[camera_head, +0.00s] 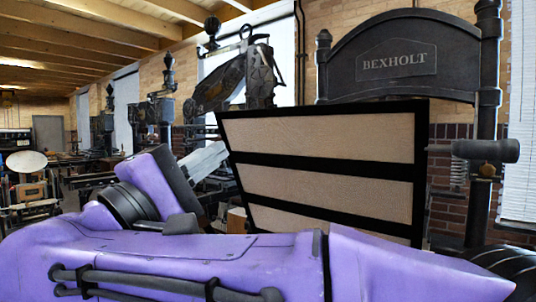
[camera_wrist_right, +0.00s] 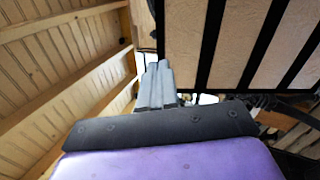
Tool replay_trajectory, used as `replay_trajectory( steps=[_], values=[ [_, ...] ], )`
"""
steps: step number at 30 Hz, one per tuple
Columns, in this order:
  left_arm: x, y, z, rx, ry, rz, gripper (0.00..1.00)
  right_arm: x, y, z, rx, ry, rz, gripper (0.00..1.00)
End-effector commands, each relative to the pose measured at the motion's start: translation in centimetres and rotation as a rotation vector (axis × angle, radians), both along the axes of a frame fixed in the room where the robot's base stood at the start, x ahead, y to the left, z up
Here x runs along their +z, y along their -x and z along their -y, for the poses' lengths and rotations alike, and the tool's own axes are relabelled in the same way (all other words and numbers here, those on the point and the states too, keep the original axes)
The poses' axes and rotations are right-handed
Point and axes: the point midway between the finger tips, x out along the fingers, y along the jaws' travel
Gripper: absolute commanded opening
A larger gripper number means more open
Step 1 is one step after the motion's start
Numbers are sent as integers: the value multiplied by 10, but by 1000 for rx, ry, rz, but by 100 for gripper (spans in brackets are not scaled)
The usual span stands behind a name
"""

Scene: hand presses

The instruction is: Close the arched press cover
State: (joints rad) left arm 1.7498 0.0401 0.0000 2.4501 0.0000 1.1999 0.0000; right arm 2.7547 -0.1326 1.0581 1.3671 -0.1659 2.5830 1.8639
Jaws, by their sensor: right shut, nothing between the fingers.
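The arched press (camera_head: 400,55) stands at the right in the head view, with a dark arched top lettered BEXHOLT. Its cover (camera_head: 325,185) is a black-framed panel with beige strips, raised and tilted up in front of the press. The cover also fills the upper right of the wrist view (camera_wrist_right: 240,45). My right gripper (camera_head: 218,152) has its grey fingers together and empty at the cover's left edge; I cannot tell whether they touch it. The fingers also show in the wrist view (camera_wrist_right: 158,75). The cover's lower edge is partly hidden by my purple right arm. My left gripper is not in view.
Another dark press (camera_head: 235,80) stands behind, left of the cover. More presses and benches line the room at the left. A round horizontal handle (camera_head: 487,150) sticks out at the right of the arched press, beside its upright post.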

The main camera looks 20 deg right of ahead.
Motion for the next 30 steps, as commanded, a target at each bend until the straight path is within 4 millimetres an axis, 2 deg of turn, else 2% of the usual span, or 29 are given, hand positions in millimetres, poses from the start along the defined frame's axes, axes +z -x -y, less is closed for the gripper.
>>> replay_trajectory(
  steps=[1,4,21,30],
  values=[
    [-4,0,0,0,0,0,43,7,11,-1,27,-73,60,0],
    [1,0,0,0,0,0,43,17,14,3,48,-129,99,0],
    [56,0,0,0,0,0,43,63,-51,86,45,-122,93,0],
    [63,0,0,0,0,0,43,66,-63,101,46,-119,93,0]
  ],
)
